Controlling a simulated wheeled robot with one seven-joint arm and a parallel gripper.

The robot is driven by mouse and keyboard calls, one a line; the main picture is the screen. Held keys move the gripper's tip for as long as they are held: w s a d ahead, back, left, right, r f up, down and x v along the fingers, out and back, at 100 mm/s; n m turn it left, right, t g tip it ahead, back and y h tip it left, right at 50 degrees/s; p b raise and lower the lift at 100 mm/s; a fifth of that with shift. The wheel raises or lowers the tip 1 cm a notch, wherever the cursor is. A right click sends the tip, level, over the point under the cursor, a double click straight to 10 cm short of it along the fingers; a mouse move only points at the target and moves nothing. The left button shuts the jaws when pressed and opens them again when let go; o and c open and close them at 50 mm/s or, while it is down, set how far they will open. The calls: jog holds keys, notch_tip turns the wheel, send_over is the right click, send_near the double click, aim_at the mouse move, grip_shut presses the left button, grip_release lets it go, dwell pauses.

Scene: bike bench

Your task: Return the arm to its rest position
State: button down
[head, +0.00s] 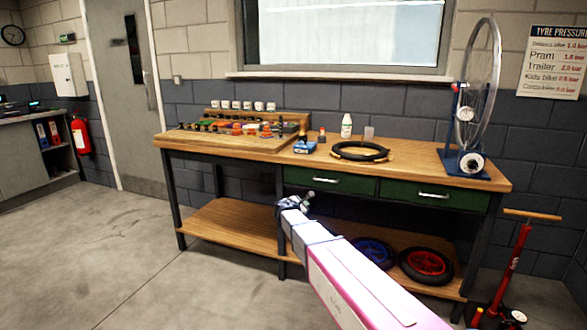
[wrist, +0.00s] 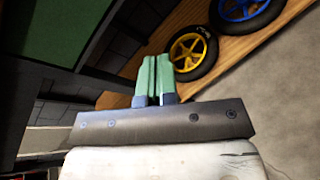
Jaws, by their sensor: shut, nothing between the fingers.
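My gripper (head: 295,203) is in front of the wooden workbench (head: 228,146), below the tabletop and near the left green drawer. My arm reaches up to it from the bottom right of the head view. In the wrist view the two green fingers of my gripper (wrist: 154,62) lie close together, shut, with nothing between them. No object is attached to my gripper.
The lower shelf (head: 225,225) holds a blue-rimmed wheel (head: 373,252) and a red-rimmed wheel (head: 426,264). In the wrist view a yellow-rimmed wheel (wrist: 188,52) lies near the fingers. A red floor pump (head: 515,262) stands at right. Open floor (head: 110,260) lies left.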

jog(key=s+d+f+m+g+y, duration=0.1)
jog(key=s+d+f+m+g, duration=0.3)
jog(key=s+d+m, duration=0.4)
jog(key=s+d+f+m+g+y, duration=0.1)
jog(key=s+d+f+m+g, duration=0.3)
jog(key=s, duration=0.6)
jog(key=s+d+f+m+g+y, duration=0.1)
jog(key=s+f+m+g+y, duration=0.1)
jog(key=s+m, duration=0.3)
jog(key=s+d+f+m+g+y, duration=0.1)
jog(key=s+m+y, duration=0.3)
jog(key=s, duration=0.9)
jog(key=shift+s+d+f+m+g, duration=0.35)
jog(key=shift+m+g, duration=0.25)
jog(key=shift+m, duration=0.4)
